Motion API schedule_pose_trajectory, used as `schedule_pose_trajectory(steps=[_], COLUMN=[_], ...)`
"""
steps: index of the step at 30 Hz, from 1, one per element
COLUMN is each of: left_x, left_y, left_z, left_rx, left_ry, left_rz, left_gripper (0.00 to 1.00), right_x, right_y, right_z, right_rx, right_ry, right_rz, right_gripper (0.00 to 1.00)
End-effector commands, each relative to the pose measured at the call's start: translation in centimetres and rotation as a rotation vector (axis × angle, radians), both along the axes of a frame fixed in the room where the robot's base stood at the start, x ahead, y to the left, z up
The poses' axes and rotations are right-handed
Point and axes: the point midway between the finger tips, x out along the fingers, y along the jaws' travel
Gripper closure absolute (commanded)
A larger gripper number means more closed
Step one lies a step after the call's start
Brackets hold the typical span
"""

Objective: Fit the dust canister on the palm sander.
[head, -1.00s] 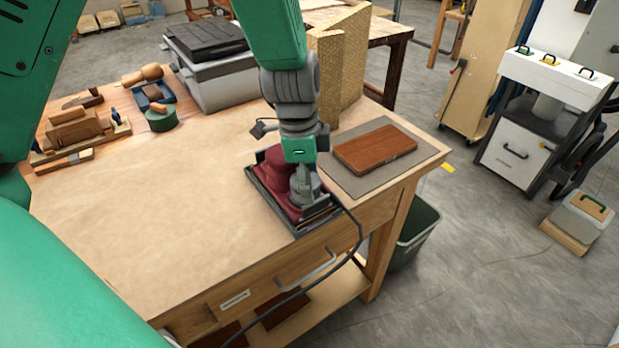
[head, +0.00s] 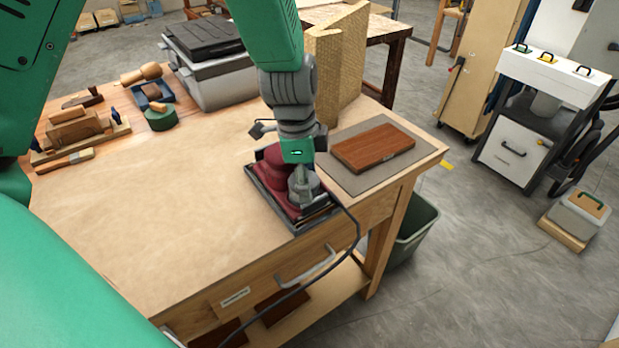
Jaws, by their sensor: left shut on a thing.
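The dark red palm sander (head: 273,170) lies in a shallow dark tray (head: 262,200) near the right front edge of the workbench. The grey dust canister (head: 304,190) is at the right end of the sander, over the tray. My left gripper (head: 300,168) points down from above and is shut on the canister's upper part; its fingertips are partly hidden. I cannot tell whether the canister is seated on the sander or only touching it. My right gripper is out of view.
A black cord (head: 352,240) runs from the tray over the bench's front edge. A reddish wooden board (head: 373,148) lies on a grey mat (head: 350,182) to the right. Hand tools (head: 80,130) and a grey case (head: 212,80) stand at the back. The bench's left middle is clear.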

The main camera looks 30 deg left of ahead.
Motion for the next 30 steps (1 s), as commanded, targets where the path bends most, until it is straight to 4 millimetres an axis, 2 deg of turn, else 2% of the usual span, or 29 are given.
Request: schedule_pose_trajectory(steps=[28, 29, 30], left_x=[-0.34, -0.34, -0.34], left_y=[0.07, 0.07, 0.07], left_z=[-0.5, -0.51, -0.5], left_rx=[0.002, 0.002, 0.002], left_ry=[0.011, 0.011, 0.011], left_rz=[-0.001, -0.001, -0.001], left_gripper=[0.75, 0.42, 0.28], right_x=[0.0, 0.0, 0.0], right_y=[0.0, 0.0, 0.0], right_z=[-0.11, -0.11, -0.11], right_rx=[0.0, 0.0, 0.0], right_ry=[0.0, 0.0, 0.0], right_rz=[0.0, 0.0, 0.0], right_gripper=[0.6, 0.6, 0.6])
